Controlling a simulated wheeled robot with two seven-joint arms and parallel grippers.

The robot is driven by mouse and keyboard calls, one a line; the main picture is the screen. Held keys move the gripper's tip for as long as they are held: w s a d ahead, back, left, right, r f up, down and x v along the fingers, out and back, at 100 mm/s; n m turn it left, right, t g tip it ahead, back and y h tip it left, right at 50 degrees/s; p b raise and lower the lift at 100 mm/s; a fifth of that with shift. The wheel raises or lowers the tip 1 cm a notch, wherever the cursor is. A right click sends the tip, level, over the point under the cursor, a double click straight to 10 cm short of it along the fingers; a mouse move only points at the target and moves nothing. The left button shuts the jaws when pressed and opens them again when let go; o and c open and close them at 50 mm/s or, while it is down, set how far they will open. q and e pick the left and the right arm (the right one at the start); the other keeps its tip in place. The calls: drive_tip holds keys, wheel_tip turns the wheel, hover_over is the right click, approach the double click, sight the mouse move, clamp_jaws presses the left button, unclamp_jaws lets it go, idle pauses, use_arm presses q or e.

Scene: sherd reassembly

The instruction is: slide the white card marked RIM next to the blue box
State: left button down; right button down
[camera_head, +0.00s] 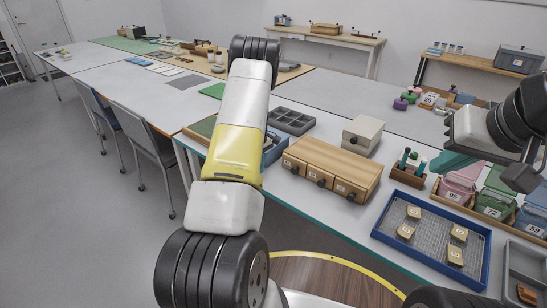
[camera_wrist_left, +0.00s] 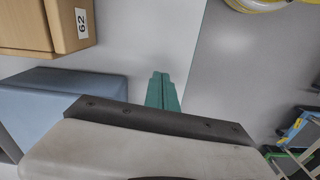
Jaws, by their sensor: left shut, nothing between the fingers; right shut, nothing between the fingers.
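I cannot make out the white card marked RIM in either view; small pale cards (camera_head: 158,68) lie on the far left table, too small to read. A blue box (camera_head: 274,150) stands left of the wooden drawers, partly hidden by my left arm. What looks like the same blue box (camera_wrist_left: 55,108) fills the left of the left wrist view. My left gripper (camera_wrist_left: 163,88) is shut and empty near the table's front edge, right of that box; my arm hides it in the head view. My right gripper (camera_head: 452,162) is shut and empty over the right side of the table.
Wooden drawers (camera_head: 333,168), a grey box (camera_head: 362,135) and a divided tray (camera_head: 291,121) stand on the near table. A blue-rimmed tray (camera_head: 388,238) holds several tan pieces. Numbered pink and green bins (camera_head: 493,203) are at the right. Chairs (camera_head: 141,139) stand left.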

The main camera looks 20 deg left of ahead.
use_arm(q)
drive_tip(key=s+d+r+m+t+h, duration=0.1)
drive_tip(key=s+d+r+m, duration=0.2)
drive_tip(key=r, duration=0.7)
drive_tip(key=s+d+r+t, duration=0.1)
drive_tip(key=s+d+r, duration=0.3)
drive_tip(key=r, duration=0.7)
drive_tip(key=s+d+r+m+t+h, duration=0.1)
drive_tip(key=s+d+r+m, duration=0.2)
drive_tip(key=r, duration=0.7)
drive_tip(key=s+d+r+m+t, duration=0.1)
drive_tip(key=s+d+r+m, duration=0.1)
drive_tip(key=s, duration=0.5)
drive_tip(key=s+d+r+m+t, duration=0.1)
drive_tip(key=s+d+r+m, duration=0.2)
drive_tip(key=s, duration=0.5)
drive_tip(key=s+d+r+m+t, duration=0.1)
drive_tip(key=s+d+r+m, duration=0.1)
drive_tip(key=s, duration=0.6)
drive_tip(key=shift+s+d+r, duration=0.15)
drive_tip(key=shift+s+d, duration=0.05)
drive_tip(key=shift+d, duration=0.6)
